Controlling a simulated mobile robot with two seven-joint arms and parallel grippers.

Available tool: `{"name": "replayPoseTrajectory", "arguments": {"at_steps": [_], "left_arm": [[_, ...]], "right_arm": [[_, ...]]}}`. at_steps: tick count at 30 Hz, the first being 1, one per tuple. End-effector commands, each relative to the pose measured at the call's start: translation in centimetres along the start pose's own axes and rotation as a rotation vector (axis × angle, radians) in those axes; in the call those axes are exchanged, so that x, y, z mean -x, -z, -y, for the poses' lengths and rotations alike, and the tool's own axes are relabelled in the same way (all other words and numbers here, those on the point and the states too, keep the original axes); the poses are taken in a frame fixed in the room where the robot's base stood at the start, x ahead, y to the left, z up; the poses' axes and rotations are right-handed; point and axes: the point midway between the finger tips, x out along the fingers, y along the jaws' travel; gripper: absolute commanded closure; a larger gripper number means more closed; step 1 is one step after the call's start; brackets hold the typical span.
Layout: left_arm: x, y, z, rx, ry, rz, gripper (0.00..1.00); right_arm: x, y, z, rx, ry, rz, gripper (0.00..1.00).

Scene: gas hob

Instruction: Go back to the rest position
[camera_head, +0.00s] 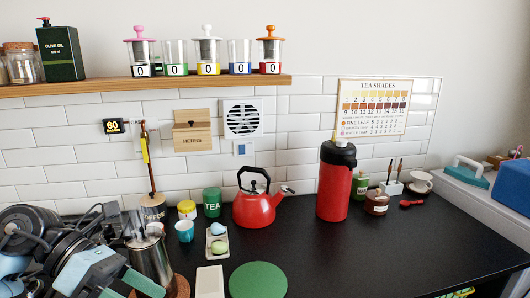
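My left arm comes in at the lower left. My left gripper (128,287) has teal fingers that stand apart, with nothing visible between them. It is low over the black counter (370,255), in front of and beside a silver metal pot (152,262), which it partly overlaps in the picture. Whether it touches the pot I cannot tell. My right gripper is not in view. A red kettle (255,209) with a black handle stands upright at the back middle of the counter.
A red flask (335,185) stands right of the kettle. A green disc (258,280) and a white block (210,281) lie in front. A spoon rest (217,243), blue cup (184,231) and TEA tin (211,202) stand left. The counter's right front is clear.

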Motion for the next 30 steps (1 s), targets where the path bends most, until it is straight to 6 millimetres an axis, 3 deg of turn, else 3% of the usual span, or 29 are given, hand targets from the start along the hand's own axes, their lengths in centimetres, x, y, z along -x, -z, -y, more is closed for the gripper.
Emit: {"name": "replayPoseTrajectory", "arguments": {"at_steps": [3, 9, 17, 23, 26, 30], "left_arm": [[-3.0, -0.7, 1.6, 0.126, 0.19, 0.16, 0.05], [-5.5, -1.7, 2.8, 0.406, 0.452, 0.452, 0.05], [-6.5, -0.5, 0.6, 0.891, 0.681, 0.84, 0.05], [-7.5, 4.2, -3.0, 1.334, 0.76, 1.129, 0.05], [-8.5, 8.0, -4.7, 1.574, 0.764, 1.264, 0.05], [-10.5, 15.0, -6.0, 1.927, 0.729, 1.439, 0.05]], "right_arm": [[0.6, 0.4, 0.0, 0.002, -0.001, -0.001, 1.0], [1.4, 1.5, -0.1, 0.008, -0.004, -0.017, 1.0], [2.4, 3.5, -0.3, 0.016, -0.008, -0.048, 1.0], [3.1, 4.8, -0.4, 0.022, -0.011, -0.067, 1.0], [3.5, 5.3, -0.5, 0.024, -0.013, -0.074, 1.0], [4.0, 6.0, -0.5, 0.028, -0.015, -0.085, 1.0]]}}
